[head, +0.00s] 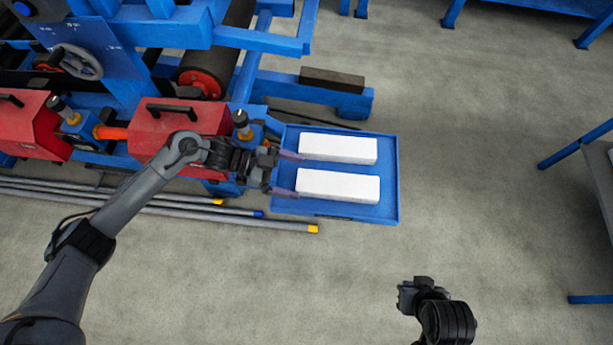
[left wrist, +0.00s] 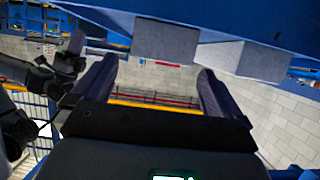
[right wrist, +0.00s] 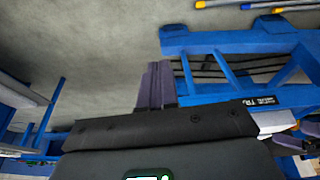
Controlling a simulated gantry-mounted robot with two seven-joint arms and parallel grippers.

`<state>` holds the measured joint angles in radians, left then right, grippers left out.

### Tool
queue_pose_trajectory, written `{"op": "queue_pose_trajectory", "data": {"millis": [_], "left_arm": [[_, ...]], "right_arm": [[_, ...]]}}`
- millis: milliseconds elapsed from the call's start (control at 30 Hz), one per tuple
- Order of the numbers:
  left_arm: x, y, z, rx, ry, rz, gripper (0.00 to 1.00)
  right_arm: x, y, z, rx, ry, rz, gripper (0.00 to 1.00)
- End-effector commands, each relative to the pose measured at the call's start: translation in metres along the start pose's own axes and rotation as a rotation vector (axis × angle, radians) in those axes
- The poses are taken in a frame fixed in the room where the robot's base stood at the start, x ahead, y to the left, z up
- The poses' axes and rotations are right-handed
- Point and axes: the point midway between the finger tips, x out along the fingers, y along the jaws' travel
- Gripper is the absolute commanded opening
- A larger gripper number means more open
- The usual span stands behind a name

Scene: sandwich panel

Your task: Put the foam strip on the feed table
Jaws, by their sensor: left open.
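Two white foam strips lie side by side on the blue feed table, the far strip (head: 338,149) and the near strip (head: 338,186). The table has a low raised rim (head: 399,180). My left gripper (head: 287,174) is open at the table's left side, its fingers close to the strips' left ends. I cannot tell whether they touch. In the left wrist view the space between its fingers (left wrist: 153,88) is empty, and the foam ends (left wrist: 165,41) show beyond. My right gripper (head: 408,297) is over the floor at lower right. In the right wrist view its fingers (right wrist: 156,85) are together and empty.
Red machine housings (head: 180,137) and a blue frame (head: 262,45) stand left of and behind the table. Several rods (head: 190,212) lie along the front of the machine. The floor right of the table is clear; another blue-legged bench (head: 575,148) stands at far right.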

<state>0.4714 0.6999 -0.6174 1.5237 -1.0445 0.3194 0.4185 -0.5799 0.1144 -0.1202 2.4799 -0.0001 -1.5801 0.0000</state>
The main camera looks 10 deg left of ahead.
Motion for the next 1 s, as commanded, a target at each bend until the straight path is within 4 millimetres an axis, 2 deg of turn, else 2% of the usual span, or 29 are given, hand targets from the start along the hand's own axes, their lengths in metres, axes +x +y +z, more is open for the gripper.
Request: {"op": "queue_pose_trajectory", "data": {"millis": [100,267,300,500,900,967,1000], "left_arm": [[-0.023,0.0,0.0,0.0,-0.002,-0.001,1.0],[-0.044,0.0,0.0,-0.001,0.0,0.0,1.0],[-0.048,0.0,0.0,0.0,0.0,0.0,1.0],[-0.059,0.0,0.0,0.0,0.001,0.001,1.0],[-0.059,0.0,0.0,0.0,0.001,0.002,1.0],[-0.059,0.0,0.0,0.0,0.001,0.002,1.0],[-0.059,0.0,0.0,0.0,0.001,0.001,1.0]], "right_arm": [[-0.003,0.0,-0.001,-0.002,0.0,0.001,0.0],[-0.004,0.002,-0.001,-0.006,-0.001,0.005,0.0],[-0.004,0.002,-0.001,-0.007,-0.001,0.006,0.03],[-0.005,0.003,-0.001,-0.009,-0.001,0.008,0.34],[-0.005,0.002,-0.001,-0.005,0.0,0.005,0.93],[-0.005,0.001,-0.001,-0.004,0.0,0.004,1.0],[-0.005,0.001,-0.002,-0.003,0.0,0.003,1.0]]}}
